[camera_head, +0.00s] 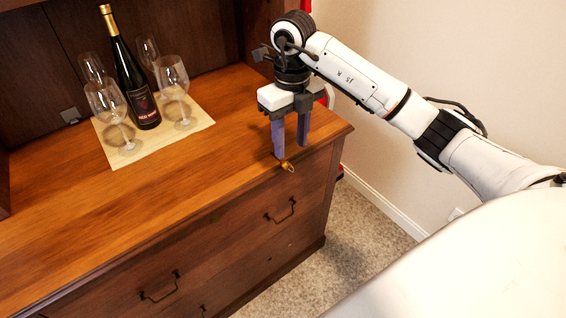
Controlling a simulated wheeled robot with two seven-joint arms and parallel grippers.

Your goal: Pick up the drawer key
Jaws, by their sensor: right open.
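A small gold-coloured drawer key (287,166) lies at the front edge of the wooden hutch top (215,185), towards its right end. My right gripper (290,152) points down just above and behind the key. Its two bluish-purple fingers are apart, with nothing seen between them. The left fingertip is close to the key; I cannot tell whether they touch. Part of the key may be hidden behind that finger. My left gripper is not in view.
A dark wine bottle (137,85) and several wine glasses (172,80) stand on a cream mat (195,124) at the back left. The hutch front has drawers with dark handles (281,211). The middle of the top is clear. Carpet (355,235) lies below on the right.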

